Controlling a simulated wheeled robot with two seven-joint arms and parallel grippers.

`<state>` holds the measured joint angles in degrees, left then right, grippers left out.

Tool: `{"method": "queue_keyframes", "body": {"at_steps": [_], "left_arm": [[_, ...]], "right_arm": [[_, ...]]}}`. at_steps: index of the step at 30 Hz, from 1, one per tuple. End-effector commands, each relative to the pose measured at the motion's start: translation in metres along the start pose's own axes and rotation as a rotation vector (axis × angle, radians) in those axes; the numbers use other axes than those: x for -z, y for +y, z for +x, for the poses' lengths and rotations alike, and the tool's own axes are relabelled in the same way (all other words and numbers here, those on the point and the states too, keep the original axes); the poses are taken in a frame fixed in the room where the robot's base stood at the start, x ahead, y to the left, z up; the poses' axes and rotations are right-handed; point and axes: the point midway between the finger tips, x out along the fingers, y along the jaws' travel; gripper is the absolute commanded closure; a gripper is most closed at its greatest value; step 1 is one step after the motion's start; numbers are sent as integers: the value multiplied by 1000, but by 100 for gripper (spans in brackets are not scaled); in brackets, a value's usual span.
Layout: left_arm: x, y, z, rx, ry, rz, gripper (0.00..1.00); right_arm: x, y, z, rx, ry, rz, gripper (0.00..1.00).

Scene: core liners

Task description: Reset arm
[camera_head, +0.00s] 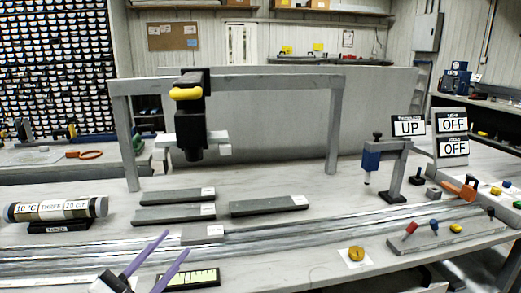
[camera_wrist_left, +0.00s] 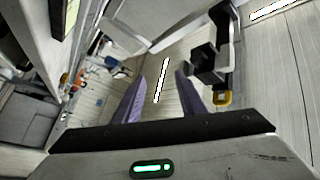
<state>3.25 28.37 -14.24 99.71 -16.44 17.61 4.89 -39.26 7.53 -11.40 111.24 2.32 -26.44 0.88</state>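My left gripper (camera_head: 157,262) comes in at the bottom of the head view, left of centre, with two purple fingers spread apart and nothing between them. In the left wrist view the purple fingers (camera_wrist_left: 158,92) also stand apart and empty. The fingertips are over the front of the table, near the metal rails (camera_head: 290,232). My right gripper does not show in either view.
A grey gantry (camera_head: 238,83) with a black hanging unit (camera_head: 192,120) spans the table. Grey blocks (camera_head: 270,206) lie beneath it. A labelled cylinder (camera_head: 58,209) rests at left. A blue-headed press (camera_head: 371,161) and signs reading UP (camera_head: 409,126) and OFF (camera_head: 453,122) stand at right.

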Motion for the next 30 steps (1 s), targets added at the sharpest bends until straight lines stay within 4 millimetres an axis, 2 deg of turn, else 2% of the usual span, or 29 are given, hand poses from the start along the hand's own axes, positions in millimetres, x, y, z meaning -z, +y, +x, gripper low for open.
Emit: {"method": "queue_keyframes", "body": {"at_steps": [1,3,7,11,15,18,21,30], "left_arm": [[-21,29,-21,3,-106,-95,63],[-48,65,-51,5,-252,-208,63],[-83,132,-117,-10,-514,-396,63],[-98,196,-188,-38,-759,-566,63],[-94,251,-254,-75,-968,-705,63],[-88,276,-287,-96,-1068,-770,63],[-82,289,-304,-108,-1122,-806,63],[-81,293,-310,-114,-1141,-818,63]], "right_arm": [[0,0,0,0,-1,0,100],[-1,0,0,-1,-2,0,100],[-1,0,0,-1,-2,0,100],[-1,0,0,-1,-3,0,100],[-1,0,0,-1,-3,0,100],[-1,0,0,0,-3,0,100],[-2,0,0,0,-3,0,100],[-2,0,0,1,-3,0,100]]}}
